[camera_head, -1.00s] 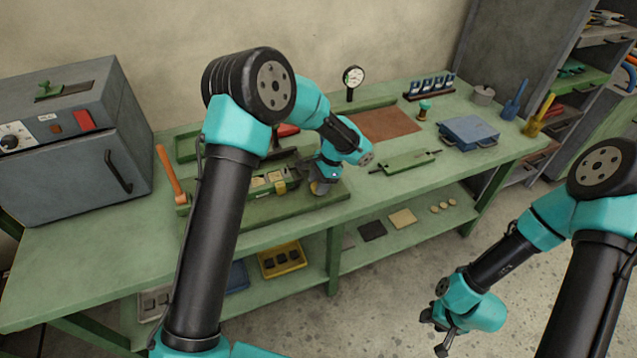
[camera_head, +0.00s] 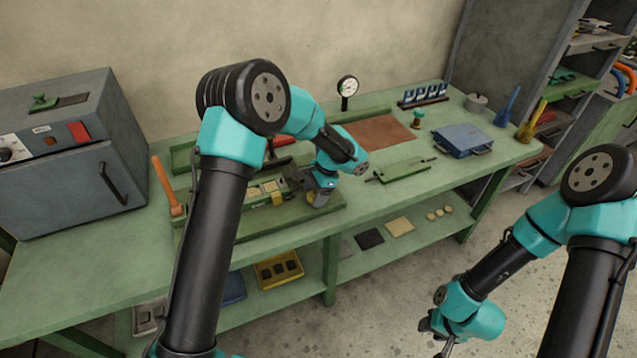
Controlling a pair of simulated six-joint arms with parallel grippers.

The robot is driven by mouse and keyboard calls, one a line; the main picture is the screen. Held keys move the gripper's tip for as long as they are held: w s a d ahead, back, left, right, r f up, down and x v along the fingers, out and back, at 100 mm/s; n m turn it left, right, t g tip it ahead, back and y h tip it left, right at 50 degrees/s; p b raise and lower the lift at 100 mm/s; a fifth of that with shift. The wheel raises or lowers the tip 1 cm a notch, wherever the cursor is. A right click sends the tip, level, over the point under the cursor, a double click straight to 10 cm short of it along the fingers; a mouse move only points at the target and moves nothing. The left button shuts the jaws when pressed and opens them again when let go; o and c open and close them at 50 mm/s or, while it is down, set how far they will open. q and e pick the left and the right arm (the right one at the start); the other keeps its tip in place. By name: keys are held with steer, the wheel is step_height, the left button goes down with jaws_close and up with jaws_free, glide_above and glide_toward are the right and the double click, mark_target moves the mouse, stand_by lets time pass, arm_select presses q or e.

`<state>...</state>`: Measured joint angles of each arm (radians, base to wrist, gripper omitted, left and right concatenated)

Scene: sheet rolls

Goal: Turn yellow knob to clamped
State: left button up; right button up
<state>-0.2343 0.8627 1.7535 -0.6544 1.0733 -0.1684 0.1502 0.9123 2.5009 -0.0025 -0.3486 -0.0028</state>
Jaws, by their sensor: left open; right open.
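A small yellow part that looks like the yellow knob (camera_head: 278,199) sits at the front right of the green sheet roll machine (camera_head: 245,222) on the bench. Its exact shape and turn position are too small to tell. My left gripper (camera_head: 318,197) points down at the right end of the machine, just right of that yellow part; a yellowish patch shows at its tips, and I cannot tell whether they touch anything. My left arm hides part of the machine. My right gripper (camera_head: 432,333) hangs open and empty in front of the bench, low at the right.
The orange-handled lever (camera_head: 166,185) stands at the machine's left end. A grey oven-like box (camera_head: 70,165) fills the bench's left end. A green plate with handles (camera_head: 404,170), a blue case (camera_head: 463,135) and a dial gauge (camera_head: 347,88) are to the right.

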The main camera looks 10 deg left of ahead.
arm_select(q)
steer(key=v, duration=1.7)
steer(key=shift+r, duration=0.2)
steer(key=shift+w+d, duration=0.1)
